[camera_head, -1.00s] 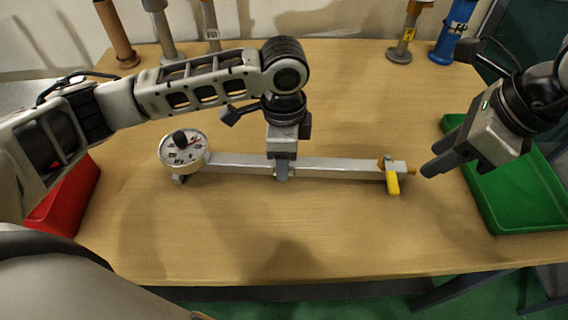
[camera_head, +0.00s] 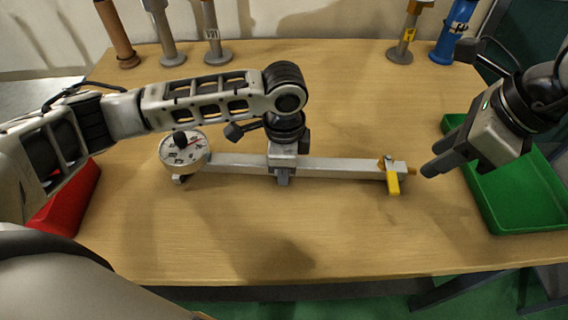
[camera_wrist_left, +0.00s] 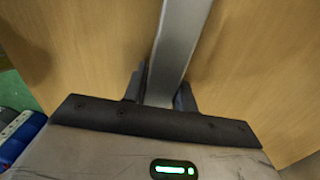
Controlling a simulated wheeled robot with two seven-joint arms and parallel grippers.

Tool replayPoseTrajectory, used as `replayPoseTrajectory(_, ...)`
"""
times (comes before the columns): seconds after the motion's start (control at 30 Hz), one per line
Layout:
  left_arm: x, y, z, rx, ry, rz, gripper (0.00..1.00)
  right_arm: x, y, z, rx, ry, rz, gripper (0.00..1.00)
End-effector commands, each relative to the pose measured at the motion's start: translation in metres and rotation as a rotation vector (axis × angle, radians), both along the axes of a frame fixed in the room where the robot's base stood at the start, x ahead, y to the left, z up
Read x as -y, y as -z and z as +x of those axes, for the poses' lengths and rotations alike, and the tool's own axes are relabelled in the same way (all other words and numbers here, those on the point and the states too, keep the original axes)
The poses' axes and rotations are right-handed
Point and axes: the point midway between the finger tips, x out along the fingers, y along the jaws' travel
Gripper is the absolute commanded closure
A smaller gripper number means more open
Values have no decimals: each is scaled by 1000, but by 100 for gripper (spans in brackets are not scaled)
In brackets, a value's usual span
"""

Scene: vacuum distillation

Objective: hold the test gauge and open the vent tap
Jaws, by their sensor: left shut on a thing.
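The test gauge lies across the middle of the table, with a round white dial (camera_head: 183,155) at its left end and a long grey bar (camera_head: 340,168) running right. The yellow vent tap (camera_head: 393,183) is at the bar's right end, its lever pointing toward the table's front edge. My left gripper (camera_head: 282,176) comes down on the bar near its middle and is shut on it. In the left wrist view the grey bar (camera_wrist_left: 180,45) passes between the two fingers (camera_wrist_left: 160,92). My right gripper (camera_head: 431,172) is right of the tap, apart from it, with its fingers separated and nothing between them.
A green tray (camera_head: 505,200) lies at the right edge and a red tray (camera_head: 68,200) at the left, partly behind my left arm. Several posts on round bases, including a blue one (camera_head: 452,35), stand along the back. The table's front (camera_head: 300,240) is clear.

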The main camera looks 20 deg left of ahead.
Motion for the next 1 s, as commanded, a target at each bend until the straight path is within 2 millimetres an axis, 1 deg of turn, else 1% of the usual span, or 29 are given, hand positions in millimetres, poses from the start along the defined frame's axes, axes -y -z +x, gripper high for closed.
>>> replayPoseTrajectory(0.07,0,0,0,0,0,-1,100,0,0,0,0,0,0,64)
replayPoseTrajectory(0.17,0,-1,0,0,0,-1,100,0,0,0,0,0,0,89)
replayPoseTrajectory(0.2,0,-1,0,0,0,-1,100,0,0,0,0,0,0,100)
replayPoseTrajectory(0.4,0,-1,0,1,0,-1,100,-1,0,0,-11,27,3,100)
replayPoseTrajectory(0.47,0,-1,0,1,0,-1,100,-2,0,1,-32,71,7,100)
replayPoseTrajectory(0.57,0,-1,0,1,0,-1,100,-6,-1,1,-93,207,19,100)
replayPoseTrajectory(0.67,0,-1,0,1,0,-1,100,-12,-1,2,-183,411,33,100)
replayPoseTrajectory(1.0,0,-1,1,2,0,0,100,-33,-3,3,-523,1222,47,100)
